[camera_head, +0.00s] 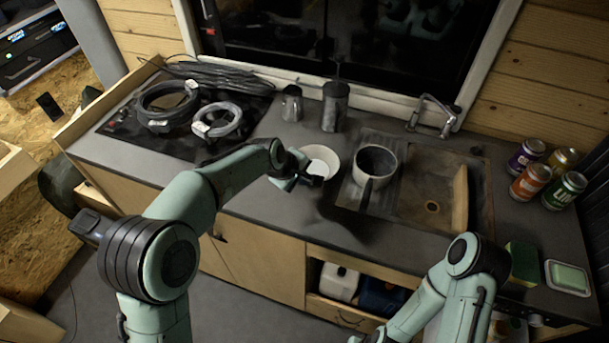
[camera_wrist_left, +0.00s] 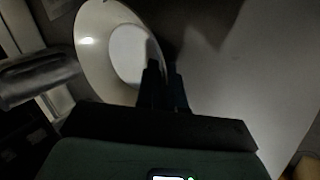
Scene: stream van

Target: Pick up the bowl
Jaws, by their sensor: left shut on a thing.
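The white bowl (camera_head: 322,157) is at the counter's middle, left of the dark-interior pot. It also shows in the left wrist view (camera_wrist_left: 100,45), where its rim reaches between the fingers. My left gripper (camera_head: 312,172) is shut on the bowl's near rim; its dark fingers show close together in the wrist view (camera_wrist_left: 163,88). I cannot tell whether the bowl touches the counter or is slightly above it. My right arm comes in at the lower right, but its gripper is outside the picture.
The pot (camera_head: 374,165) stands close to the bowl's right, beside the sink (camera_head: 425,205). A metal pitcher (camera_head: 292,104) and a grey canister (camera_head: 335,106) stand behind. Coiled cables (camera_head: 165,105) lie on the left. Several cans (camera_head: 530,182) stand right. The counter front (camera_head: 270,200) is clear.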

